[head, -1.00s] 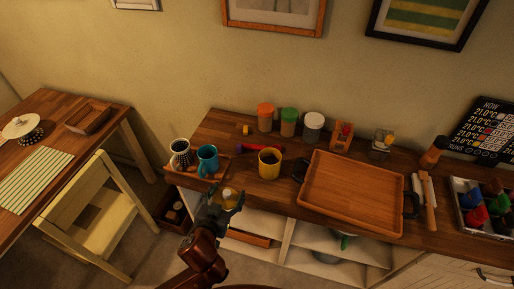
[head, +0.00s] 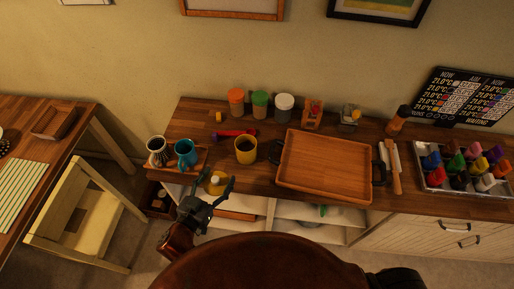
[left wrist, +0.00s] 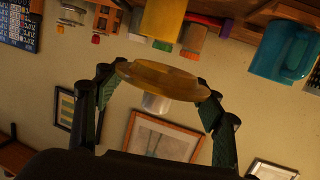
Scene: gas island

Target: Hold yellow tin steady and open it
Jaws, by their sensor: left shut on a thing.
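My left gripper (head: 209,194) is shut on a round amber-yellow piece (head: 216,184) with a pale knob, which looks like a lid. In the left wrist view, which is upside down, the lid-like piece (left wrist: 158,76) sits between both fingers of the gripper (left wrist: 160,84), its pale knob toward the wall pictures. A yellow tin or mug (head: 245,150) with a dark inside stands upright on the counter, up and right of the gripper and apart from it. Its yellow side (left wrist: 165,18) also shows in the left wrist view. My right gripper does not show.
A wooden tray (head: 325,166) lies right of the yellow vessel. A blue mug (head: 186,154) and a patterned mug (head: 157,150) stand left of it on a small board. Several lidded jars (head: 260,104) line the back. A chair (head: 88,215) stands at the left.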

